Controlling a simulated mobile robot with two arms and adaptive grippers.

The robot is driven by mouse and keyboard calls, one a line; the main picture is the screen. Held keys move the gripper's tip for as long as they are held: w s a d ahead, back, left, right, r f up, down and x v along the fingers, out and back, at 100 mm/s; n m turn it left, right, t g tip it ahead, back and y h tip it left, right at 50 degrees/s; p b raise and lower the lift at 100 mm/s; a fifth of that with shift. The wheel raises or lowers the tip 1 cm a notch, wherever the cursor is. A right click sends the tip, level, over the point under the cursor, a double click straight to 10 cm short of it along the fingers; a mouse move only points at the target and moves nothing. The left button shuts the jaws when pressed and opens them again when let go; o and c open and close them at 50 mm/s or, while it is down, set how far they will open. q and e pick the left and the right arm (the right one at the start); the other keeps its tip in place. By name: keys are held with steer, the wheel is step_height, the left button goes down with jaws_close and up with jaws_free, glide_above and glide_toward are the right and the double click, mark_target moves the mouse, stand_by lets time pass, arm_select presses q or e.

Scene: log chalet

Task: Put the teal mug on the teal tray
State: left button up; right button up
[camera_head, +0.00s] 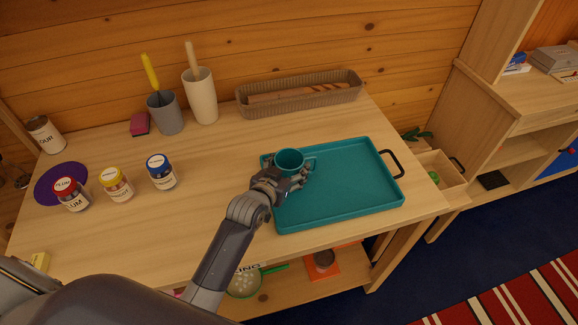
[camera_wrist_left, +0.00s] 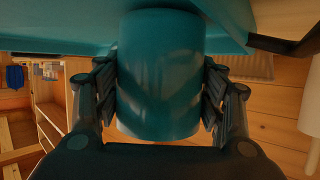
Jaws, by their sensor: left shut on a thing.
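The teal mug (camera_head: 289,160) is upright over the left part of the teal tray (camera_head: 350,205), near its back left corner. My left gripper (camera_head: 292,181) is shut on the mug from the front. In the left wrist view the mug (camera_wrist_left: 160,75) sits between both fingers, with the tray (camera_wrist_left: 60,25) along the top of the picture. I cannot tell whether the mug's base touches the tray, as the gripper hides it. The tray lies on the wooden table (camera_head: 130,235) and has dark handles. My right gripper is not in view.
A grey cup (camera_head: 165,113), a cream cup (camera_head: 200,97) and a long basket (camera_head: 300,95) stand at the back. The tray's right part is clear.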

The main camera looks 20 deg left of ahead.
arm_select(q)
steer(key=shift+f, duration=0.15)
steer(key=o, duration=1.3)
steer(key=shift+f, duration=0.2)
steer(key=shift+c, duration=0.2)
steer(key=shift+r, duration=0.2)
steer(key=b+v, duration=0.1)
steer(key=v, duration=1.1)
